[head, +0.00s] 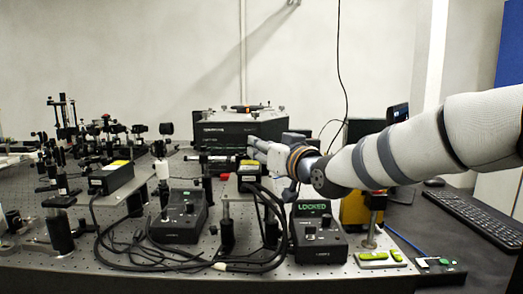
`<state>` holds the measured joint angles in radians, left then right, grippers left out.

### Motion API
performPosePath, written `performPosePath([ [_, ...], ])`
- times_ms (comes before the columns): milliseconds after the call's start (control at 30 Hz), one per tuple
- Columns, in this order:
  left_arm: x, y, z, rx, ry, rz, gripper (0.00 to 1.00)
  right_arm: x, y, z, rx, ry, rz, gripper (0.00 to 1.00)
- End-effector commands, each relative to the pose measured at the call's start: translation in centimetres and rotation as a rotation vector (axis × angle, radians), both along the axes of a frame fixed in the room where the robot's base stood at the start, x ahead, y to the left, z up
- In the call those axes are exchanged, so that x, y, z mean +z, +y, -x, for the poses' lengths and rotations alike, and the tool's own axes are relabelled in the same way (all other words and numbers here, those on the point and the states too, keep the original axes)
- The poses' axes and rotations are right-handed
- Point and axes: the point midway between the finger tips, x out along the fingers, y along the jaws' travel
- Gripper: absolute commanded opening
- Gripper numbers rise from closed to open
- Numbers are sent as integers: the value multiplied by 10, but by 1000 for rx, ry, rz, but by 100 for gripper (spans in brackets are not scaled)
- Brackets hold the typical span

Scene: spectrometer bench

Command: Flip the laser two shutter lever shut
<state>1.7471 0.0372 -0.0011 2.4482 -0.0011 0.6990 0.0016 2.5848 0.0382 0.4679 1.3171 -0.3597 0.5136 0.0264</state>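My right gripper (262,148) reaches in from the right and is at the far end of a dark laser head (249,178) with a yellow-green label. I cannot tell whether the fingers touch it or are open. The shutter lever is not distinguishable and may be hidden behind the gripper. A second laser head (111,177) with a yellow label stands at the left. A black control box (318,240) with a green LOCKED display is at the front right; its front label is too small to read surely. Another control box (179,222) is left of it. My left gripper is not in view.
A large black spectrometer box (239,130) stands behind the gripper. Black cables (100,235) loop across the front of the perforated bench. Several optics mounts crowd the back left. A keyboard (470,215) lies at the right, and a small green-marked board (437,266) at the front right.

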Motion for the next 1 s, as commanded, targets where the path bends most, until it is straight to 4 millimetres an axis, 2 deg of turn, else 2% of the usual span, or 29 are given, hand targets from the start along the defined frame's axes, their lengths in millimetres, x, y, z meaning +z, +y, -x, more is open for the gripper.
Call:
performPosePath([
  [133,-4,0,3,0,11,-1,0,-1,6,-12,0,1,0,32],
  [400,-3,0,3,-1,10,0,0,2,7,-14,0,-2,0,32],
  [433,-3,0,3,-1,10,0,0,2,7,-14,0,-2,0,30],
  [567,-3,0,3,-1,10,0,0,2,7,-14,-1,-2,0,1],
  [733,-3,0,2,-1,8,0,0,3,7,-13,-1,-3,5,0],
  [867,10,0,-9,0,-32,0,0,12,15,-12,0,-12,138,0],
  [1000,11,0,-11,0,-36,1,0,5,17,-13,0,-3,200,0],
])
